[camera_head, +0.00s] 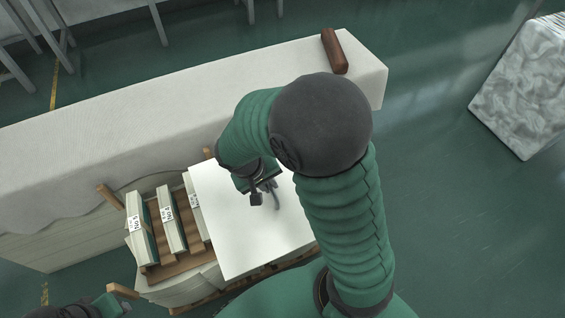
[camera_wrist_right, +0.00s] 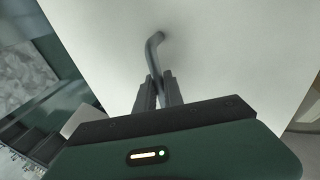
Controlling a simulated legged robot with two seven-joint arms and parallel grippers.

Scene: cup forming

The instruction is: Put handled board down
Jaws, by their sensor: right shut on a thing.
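The handled board (camera_head: 238,240) is a flat white panel with a grey bent handle (camera_head: 275,194). In the head view it lies at or just above the right part of the stacked sheets; I cannot tell whether it touches them. My right gripper (camera_head: 264,192) is over the board, shut on its handle. In the right wrist view the board (camera_wrist_right: 225,55) fills most of the picture and the handle (camera_wrist_right: 153,50) runs up from between the fingers (camera_wrist_right: 158,92). Part of my left arm shows at the bottom left of the head view; its fingertips are not clear.
A wooden rack with labelled white stacks (camera_head: 170,218) stands left of the board, with wooden posts (camera_head: 110,197) around it. Behind is a long pale covered table (camera_head: 120,150) with a brown block (camera_head: 334,52). A wrapped bale (camera_head: 525,90) stands far right. Green floor is clear between.

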